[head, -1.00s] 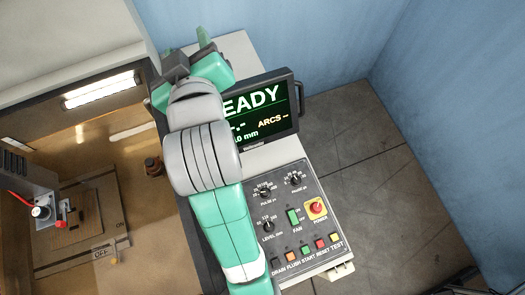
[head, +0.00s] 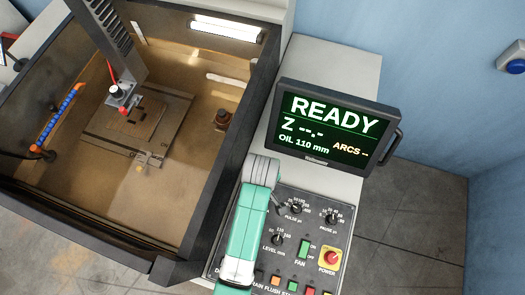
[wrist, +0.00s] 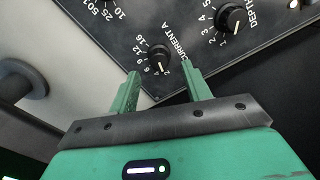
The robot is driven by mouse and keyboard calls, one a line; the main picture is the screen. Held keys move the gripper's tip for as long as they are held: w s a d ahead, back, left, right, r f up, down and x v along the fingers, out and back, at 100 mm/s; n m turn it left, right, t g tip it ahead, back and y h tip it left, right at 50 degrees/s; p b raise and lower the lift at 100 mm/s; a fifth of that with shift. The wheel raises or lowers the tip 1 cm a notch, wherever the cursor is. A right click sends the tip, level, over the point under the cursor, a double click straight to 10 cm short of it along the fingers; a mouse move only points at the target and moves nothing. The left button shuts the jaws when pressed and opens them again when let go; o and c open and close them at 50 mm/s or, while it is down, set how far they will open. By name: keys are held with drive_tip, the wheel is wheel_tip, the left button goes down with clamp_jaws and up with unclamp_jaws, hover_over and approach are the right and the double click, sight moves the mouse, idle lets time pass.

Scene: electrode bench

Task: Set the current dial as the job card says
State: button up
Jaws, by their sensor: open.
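The current dial (wrist: 159,56) is a small black knob on the dark panel in the wrist view, lettered "CURRENT A", with a scale from 2 to 16. Its white mark is at the low end of the scale, near 2 and 4; I cannot tell exactly which. My gripper (wrist: 161,74) is open and empty, its green fingers spread just below the dial in that picture; I see no contact with the knob. In the head view my arm covers part of the panel, and neither the gripper nor the current dial shows. No job card is seen.
A depth dial (wrist: 230,18) sits right of the current dial in the wrist view, and a grey rounded part (wrist: 24,84) is at left. In the head view, the screen (head: 335,127) reads READY, OIL 110 mm. Below it are knobs and a red power button (head: 331,258). The tank (head: 205,140) is left.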

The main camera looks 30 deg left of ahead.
wheel_tip(320, 180, down, 4)
drive_tip(key=shift+f, duration=0.1)
drive_tip(key=c, duration=1)
drive_tip(key=shift+m, duration=0.3)
drive_tip(key=m+p, duration=0.2)
drive_tip(key=shift+r+m+p, duration=0.3)
drive_tip(key=shift+p, duration=0.05)
drive_tip(key=m+p, duration=0.3)
drive_tip(key=m, duration=0.2)
drive_tip(key=m+p, duration=0.2)
drive_tip(key=m, duration=0.3)
drive_tip(key=shift+f, duration=0.1)
drive_tip(key=shift+w+m+p, duration=0.1)
drive_tip(key=shift+m+p, duration=0.4)
drive_tip(key=shift+m, duration=1.8)
drive_tip(key=shift+f, duration=0.1)
